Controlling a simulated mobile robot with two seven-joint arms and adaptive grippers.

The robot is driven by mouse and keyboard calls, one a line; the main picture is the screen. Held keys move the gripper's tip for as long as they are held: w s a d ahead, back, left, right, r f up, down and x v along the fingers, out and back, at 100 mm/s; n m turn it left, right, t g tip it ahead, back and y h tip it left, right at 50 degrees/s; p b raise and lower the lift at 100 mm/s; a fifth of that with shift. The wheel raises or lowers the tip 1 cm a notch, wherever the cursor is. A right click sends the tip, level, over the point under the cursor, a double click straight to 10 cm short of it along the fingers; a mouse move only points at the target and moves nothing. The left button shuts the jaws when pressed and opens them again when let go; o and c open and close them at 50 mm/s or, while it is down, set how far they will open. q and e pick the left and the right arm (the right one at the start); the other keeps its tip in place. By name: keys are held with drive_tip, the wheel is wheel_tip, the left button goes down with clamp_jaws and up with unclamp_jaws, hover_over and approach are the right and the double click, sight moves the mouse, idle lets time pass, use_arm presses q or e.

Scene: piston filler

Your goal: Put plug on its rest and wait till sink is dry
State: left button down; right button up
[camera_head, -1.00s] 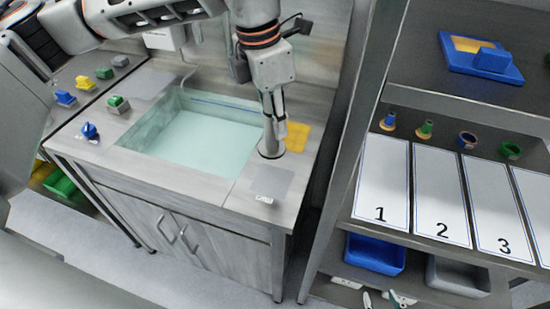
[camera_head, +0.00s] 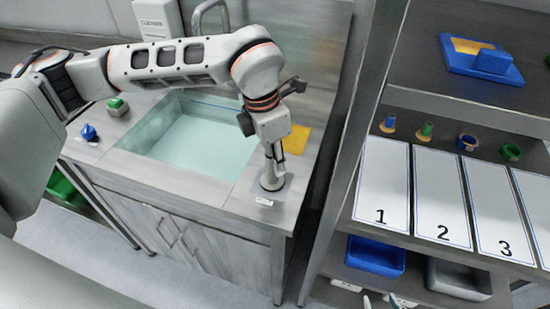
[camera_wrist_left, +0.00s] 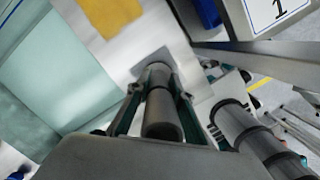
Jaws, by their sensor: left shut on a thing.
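My left gripper (camera_head: 272,158) is shut on the plug (camera_head: 271,181), a grey post with a round base. The plug is over the grey square rest (camera_head: 286,191) on the counter, right of the sink. I cannot tell whether its base touches the rest. In the left wrist view the plug (camera_wrist_left: 161,118) sits between the fingers, with part of the grey rest (camera_wrist_left: 181,62) beyond it. The sink (camera_head: 190,140) holds pale blue-green water, which also shows in the left wrist view (camera_wrist_left: 60,75).
A yellow pad (camera_head: 298,138) lies behind the plug. A blue knob (camera_head: 89,132) and a green knob (camera_head: 117,105) stand left of the sink. A shelf with numbered white panels (camera_head: 381,185) stands to the right.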

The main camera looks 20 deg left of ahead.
use_arm(q)
drive_tip(key=c, duration=1.8)
unclamp_jaws()
drive_tip(key=shift+f, duration=0.1)
drive_tip(key=r, duration=0.4)
drive_tip(key=a+r, duration=0.1)
drive_tip(key=r, duration=0.3)
drive_tip(key=s+r, duration=0.1)
drive_tip(key=r, duration=0.3)
drive_tip(key=shift+s+a+r, duration=0.1)
drive_tip(key=shift+a, duration=0.1)
drive_tip(key=shift+s, duration=0.1)
